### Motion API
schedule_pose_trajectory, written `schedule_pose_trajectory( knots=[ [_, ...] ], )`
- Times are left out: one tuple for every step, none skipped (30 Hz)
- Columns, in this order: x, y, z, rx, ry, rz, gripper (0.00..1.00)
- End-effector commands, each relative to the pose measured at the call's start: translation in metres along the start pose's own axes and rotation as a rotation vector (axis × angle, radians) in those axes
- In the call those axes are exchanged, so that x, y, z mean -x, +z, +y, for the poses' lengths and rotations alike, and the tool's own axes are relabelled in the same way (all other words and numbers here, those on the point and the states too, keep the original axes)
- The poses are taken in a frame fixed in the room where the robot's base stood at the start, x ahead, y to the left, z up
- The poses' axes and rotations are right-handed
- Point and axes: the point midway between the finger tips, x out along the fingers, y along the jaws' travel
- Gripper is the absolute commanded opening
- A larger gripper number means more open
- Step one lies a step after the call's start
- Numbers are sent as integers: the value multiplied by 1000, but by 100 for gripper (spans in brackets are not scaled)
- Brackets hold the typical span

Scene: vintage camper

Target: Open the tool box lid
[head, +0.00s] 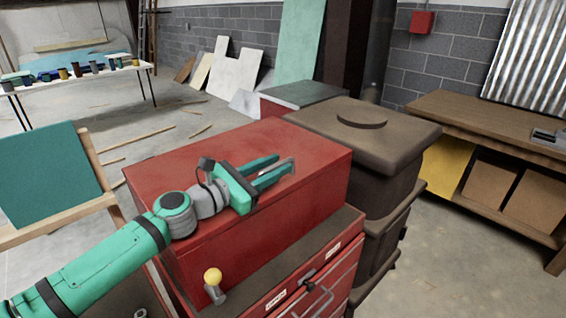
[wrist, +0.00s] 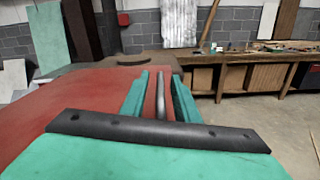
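The red tool box (head: 310,205) sits on a red drawer cabinet. Its lid (head: 170,160) looks shut, with a flat red top that also shows in the wrist view (wrist: 75,95). My gripper (head: 282,168) is over the right part of the lid, its green fingers pointing right and apart. A dark grey bar handle (wrist: 160,95) stands between the fingers in the wrist view, with a visible gap on each side. In the head view part of the handle shows beside the fingertips. Whether the fingers touch the handle lower down is hidden.
A brown lidded bin (head: 395,140) stands close behind and right of the tool box. The drawer cabinet (head: 330,290) is below. A wooden workbench (head: 480,120) is at right, with open floor before it.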

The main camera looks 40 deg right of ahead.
Motion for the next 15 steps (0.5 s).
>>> schedule_pose_trajectory(
  knots=[
    [-8,0,-1,-1,-3,0,28],
    [-12,0,-1,0,-4,0,28],
    [-16,0,-1,1,-3,0,28],
    [-19,0,-1,1,-3,0,28],
    [-22,0,-1,1,-2,0,28],
    [-25,0,0,0,-1,0,28],
    [-26,0,0,0,-1,0,28],
    [-28,0,0,0,-1,0,28],
    [-29,0,0,0,-1,0,28],
    [-30,0,0,0,-1,0,28],
    [-30,0,0,0,-1,0,28],
    [-31,0,0,0,-1,0,28],
    [-31,0,0,1,-1,0,28],
    [-31,0,0,1,-1,0,28],
    [-31,0,0,0,-1,0,28]
  ],
)
